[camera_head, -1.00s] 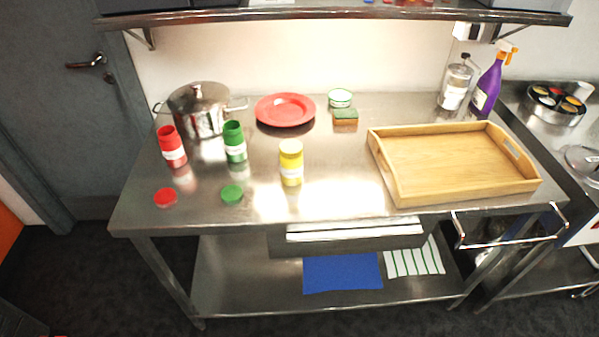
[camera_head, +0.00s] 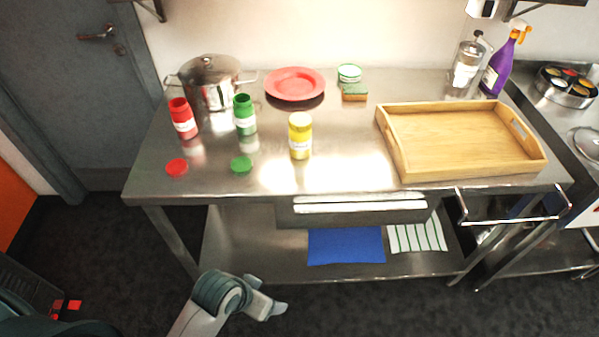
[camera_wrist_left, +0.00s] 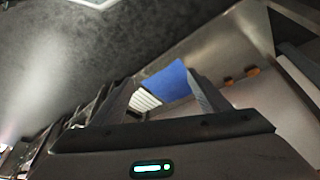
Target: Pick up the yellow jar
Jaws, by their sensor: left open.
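The yellow jar (camera_head: 300,136) stands upright on the steel table (camera_head: 330,172), near its front middle, with a white label and its yellow lid on top. My left arm shows at the bottom of the head view, low in front of the table and well short of the jar. My left gripper (camera_wrist_left: 163,92) is open and empty in the left wrist view, its two fingers spread. The jar cannot be made out in the wrist view. My right gripper is in neither view.
An open green jar (camera_head: 245,115) and an open red jar (camera_head: 183,119) stand left of the yellow jar, with a green lid (camera_head: 241,164) and a red lid (camera_head: 176,167) in front. A wooden tray (camera_head: 395,150) lies to the right. A pot (camera_head: 211,84) and red plate (camera_head: 295,83) stand behind.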

